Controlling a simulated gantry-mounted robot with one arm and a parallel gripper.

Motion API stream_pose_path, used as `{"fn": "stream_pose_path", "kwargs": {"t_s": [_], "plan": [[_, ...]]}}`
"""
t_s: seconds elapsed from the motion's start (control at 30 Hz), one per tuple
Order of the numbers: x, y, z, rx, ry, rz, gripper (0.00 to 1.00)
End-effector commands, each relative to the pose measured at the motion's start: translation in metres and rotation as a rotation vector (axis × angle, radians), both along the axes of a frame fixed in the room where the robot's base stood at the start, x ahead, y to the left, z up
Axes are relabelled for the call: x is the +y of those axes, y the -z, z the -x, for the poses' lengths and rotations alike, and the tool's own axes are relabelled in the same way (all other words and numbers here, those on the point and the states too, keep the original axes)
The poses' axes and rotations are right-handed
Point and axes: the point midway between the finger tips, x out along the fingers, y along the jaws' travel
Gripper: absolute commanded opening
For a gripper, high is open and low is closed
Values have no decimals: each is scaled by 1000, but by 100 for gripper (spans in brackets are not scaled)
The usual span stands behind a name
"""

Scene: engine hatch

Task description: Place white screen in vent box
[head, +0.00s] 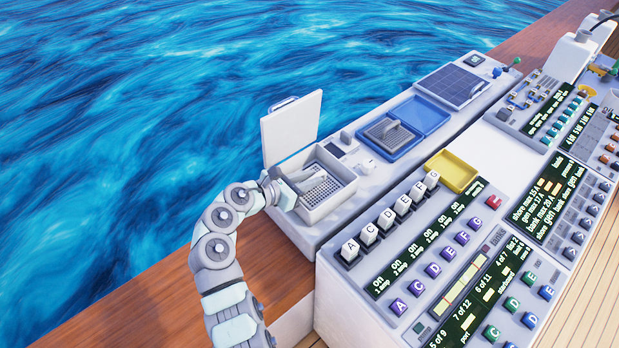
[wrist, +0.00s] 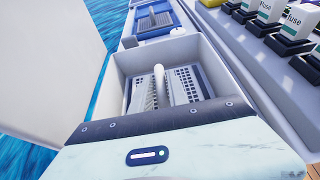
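A white box with its lid raised (head: 291,128) stands at the left end of the console; I take it as the vent box (head: 333,206). A pale perforated panel (wrist: 187,86) with a white upright handle (wrist: 158,72) shows inside it in the wrist view. This looks like the white screen, low between the box walls. My gripper (head: 307,183) reaches over the near left rim into the box, close to the panel. My gripper's pale housing fills the bottom of the wrist view. I cannot tell whether its fingers are open or hold the handle.
A blue box (head: 429,116) holding a grey screen with a handle (head: 388,134) sits just beyond. A dark panel (head: 451,85) lies farther back. Fuses (head: 386,218) and a yellow tray (head: 451,172) are to the right. The raised lid bounds the box's far left side.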

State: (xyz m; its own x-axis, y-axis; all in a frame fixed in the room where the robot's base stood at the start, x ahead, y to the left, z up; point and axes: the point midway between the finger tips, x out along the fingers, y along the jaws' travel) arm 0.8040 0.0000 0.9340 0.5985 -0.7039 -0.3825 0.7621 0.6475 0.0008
Motion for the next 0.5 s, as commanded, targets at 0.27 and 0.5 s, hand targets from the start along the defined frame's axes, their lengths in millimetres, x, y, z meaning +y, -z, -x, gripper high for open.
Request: {"fn": "stream_pose_path", "kwargs": {"t_s": [0.27,0.5], "plan": [[0,0,0,2,1,0,36],[1,-2,1,1,0,-1,36]]}}
